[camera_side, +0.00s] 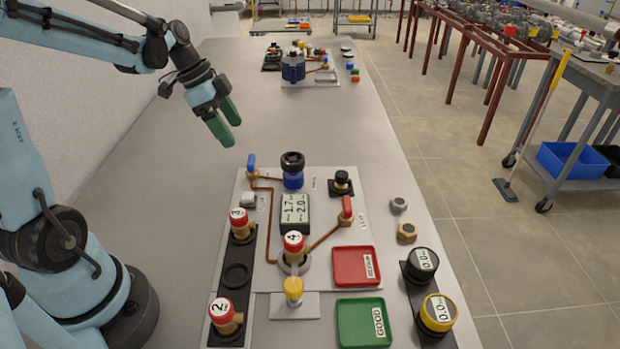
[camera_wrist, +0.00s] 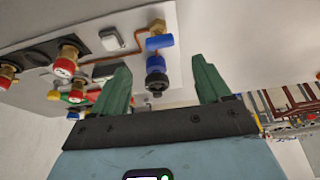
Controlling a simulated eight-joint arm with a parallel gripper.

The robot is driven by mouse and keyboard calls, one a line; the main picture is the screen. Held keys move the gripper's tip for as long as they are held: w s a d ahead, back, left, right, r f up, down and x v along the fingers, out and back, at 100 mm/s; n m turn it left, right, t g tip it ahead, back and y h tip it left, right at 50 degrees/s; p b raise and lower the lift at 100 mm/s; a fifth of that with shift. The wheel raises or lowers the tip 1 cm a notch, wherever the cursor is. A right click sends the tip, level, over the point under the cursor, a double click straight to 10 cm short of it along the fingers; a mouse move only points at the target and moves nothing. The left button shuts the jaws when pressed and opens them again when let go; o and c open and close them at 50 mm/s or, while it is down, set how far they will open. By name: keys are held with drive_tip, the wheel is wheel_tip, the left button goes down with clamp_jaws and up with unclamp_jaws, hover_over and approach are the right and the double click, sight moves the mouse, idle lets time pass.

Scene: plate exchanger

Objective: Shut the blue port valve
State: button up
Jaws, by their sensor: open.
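The blue port valve has a small blue handle (camera_side: 251,161) at the upper left of the grey board, on a brass fitting joined to a copper pipe. The blue handle also shows in the wrist view (camera_wrist: 160,42), at the top middle. Whether the valve is open or shut I cannot tell. My gripper (camera_side: 231,132), with green fingers, is open and empty, above the table and behind the board in the side view. In the wrist view my gripper's fingers (camera_wrist: 162,70) stand apart, and the blue handle lies beyond the gap between them, not touched.
A blue cylinder with a black knob (camera_side: 292,168) stands just right of the blue handle. A red-handled valve (camera_side: 347,208), a gauge display (camera_side: 295,211), and red (camera_side: 356,267) and green (camera_side: 363,322) trays are nearer.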

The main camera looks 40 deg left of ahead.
drive_tip(key=shift+v, duration=1.9)
drive_tip(key=shift+d, duration=0.1)
drive_tip(key=s+d+n+t+y, duration=0.1)
drive_tip(key=s+d+n, duration=0.1)
drive_tip(key=d+n, duration=0.1)
drive_tip(key=s+d+f+n+t+y, duration=0.1)
drive_tip(key=s+d+n, duration=0.1)
drive_tip(key=d, duration=0.4)
drive_tip(key=s+d+n+t+y, duration=0.1)
drive_tip(key=s+d+n+t, duration=0.1)
drive_tip(key=d+n, duration=0.2)
drive_tip(key=shift+d+f, duration=0.15)
drive_tip(key=shift+d, duration=0.6)
